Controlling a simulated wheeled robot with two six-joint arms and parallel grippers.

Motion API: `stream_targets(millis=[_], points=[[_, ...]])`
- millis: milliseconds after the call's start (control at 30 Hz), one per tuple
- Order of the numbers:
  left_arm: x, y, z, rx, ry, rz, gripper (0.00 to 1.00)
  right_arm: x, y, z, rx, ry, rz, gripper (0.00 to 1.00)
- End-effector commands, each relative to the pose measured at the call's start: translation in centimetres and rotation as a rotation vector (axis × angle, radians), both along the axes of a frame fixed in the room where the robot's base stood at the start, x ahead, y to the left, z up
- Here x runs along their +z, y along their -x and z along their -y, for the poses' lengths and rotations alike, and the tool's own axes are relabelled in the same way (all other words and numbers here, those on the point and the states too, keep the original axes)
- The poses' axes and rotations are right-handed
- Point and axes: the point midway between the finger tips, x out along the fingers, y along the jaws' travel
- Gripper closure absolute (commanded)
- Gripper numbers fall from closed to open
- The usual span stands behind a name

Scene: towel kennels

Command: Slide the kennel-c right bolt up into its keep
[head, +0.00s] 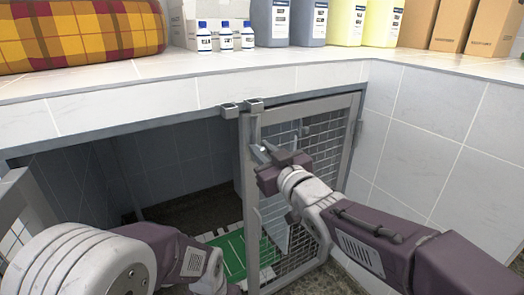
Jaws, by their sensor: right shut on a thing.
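The right mesh door (300,128) of a kennel stands at the right of the opening. Two small metal keeps sit side by side at the top edge, a left one (230,110) and a right one (253,105). My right gripper (267,152) is at the door's left upright, below the right keep, and is shut on a small grey metal part, which looks like the right bolt (258,153). The gripper hides most of it, and a gap shows between it and the keep. My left gripper (232,289) is low at the bottom edge, its fingertips out of frame.
A tiled counter (200,75) runs above, with a plaid cushion (80,32), small bottles (225,38), large jugs (325,20) and boxes (450,25). A green mat (230,250) lies inside the dark kennel. Another mesh door (14,215) shows at the left edge.

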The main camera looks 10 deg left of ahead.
Motion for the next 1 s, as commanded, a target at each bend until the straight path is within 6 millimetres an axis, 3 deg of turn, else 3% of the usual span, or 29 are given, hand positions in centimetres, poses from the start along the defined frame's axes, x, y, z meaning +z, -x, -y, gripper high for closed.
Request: stream_targets(millis=[833, 1000], points=[[0.1, 0.0, 0.0, 0.000, 0.000, 0.000, 0.48, 0.0, 0.0, 0.0, 0.000, 0.001, -0.001, 1.00], [2.0, 0.0, 0.0, 0.000, 0.000, 0.000, 0.48, 2.3, 0.0, 0.0, 0.000, -0.001, 0.002, 1.00]])
